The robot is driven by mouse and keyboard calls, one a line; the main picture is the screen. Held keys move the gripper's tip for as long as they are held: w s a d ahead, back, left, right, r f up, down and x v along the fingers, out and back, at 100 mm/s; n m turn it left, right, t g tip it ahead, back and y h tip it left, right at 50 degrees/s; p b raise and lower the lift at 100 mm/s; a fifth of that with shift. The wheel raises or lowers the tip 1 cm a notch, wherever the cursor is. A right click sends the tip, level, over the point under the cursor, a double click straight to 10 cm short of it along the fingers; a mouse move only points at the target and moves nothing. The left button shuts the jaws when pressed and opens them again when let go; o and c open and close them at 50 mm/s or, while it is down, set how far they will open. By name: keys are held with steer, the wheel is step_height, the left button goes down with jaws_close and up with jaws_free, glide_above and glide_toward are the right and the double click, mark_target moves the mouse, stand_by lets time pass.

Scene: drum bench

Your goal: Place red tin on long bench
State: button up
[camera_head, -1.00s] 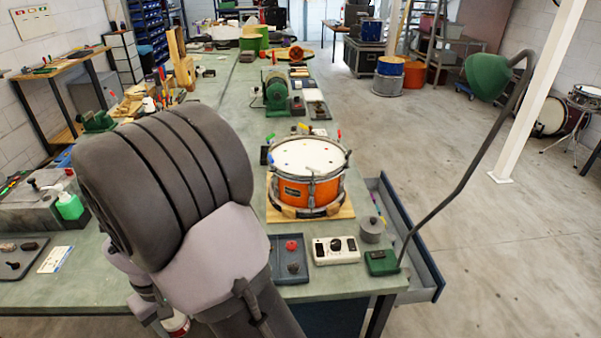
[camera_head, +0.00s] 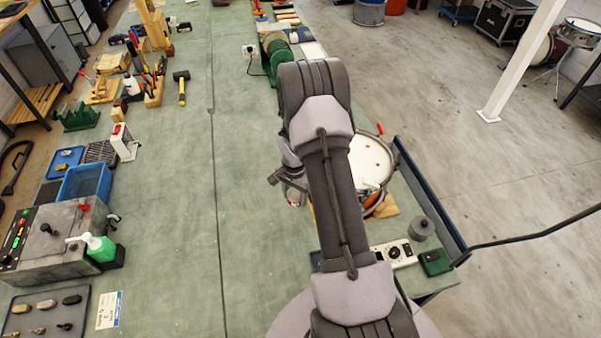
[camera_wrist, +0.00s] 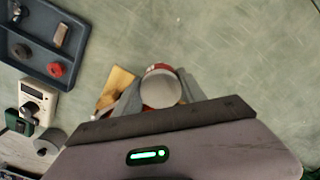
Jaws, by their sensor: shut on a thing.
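The red tin (camera_wrist: 158,68) shows in the wrist view between my fingers, with its pale round end toward the camera and a red rim at the top. My gripper (camera_wrist: 160,92) is shut on it. In the head view my gripper (camera_head: 292,190) is over the bench, left of the drum, mostly behind my arm; only a small red and white bit of the tin (camera_head: 294,203) shows. The long bench (camera_head: 170,210) has a worn green top, which also fills the wrist view (camera_wrist: 240,60). I cannot tell the gap between tin and bench.
The drum (camera_head: 370,165) is close right of my gripper, partly behind my arm. A white meter box (camera_head: 396,252), green box (camera_head: 435,262) and grey pot (camera_head: 420,228) stand at the right edge. Tools and a blue bin (camera_head: 84,182) line the left. The bench's middle is clear.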

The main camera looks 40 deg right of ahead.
mark_target(296, 217)
steer(key=f, duration=0.6)
steer(key=f+b, duration=0.1)
steer(key=f, duration=0.2)
steer(key=shift+s+a, duration=0.1)
steer(key=shift+s, duration=0.25)
steer(key=o, duration=1.4)
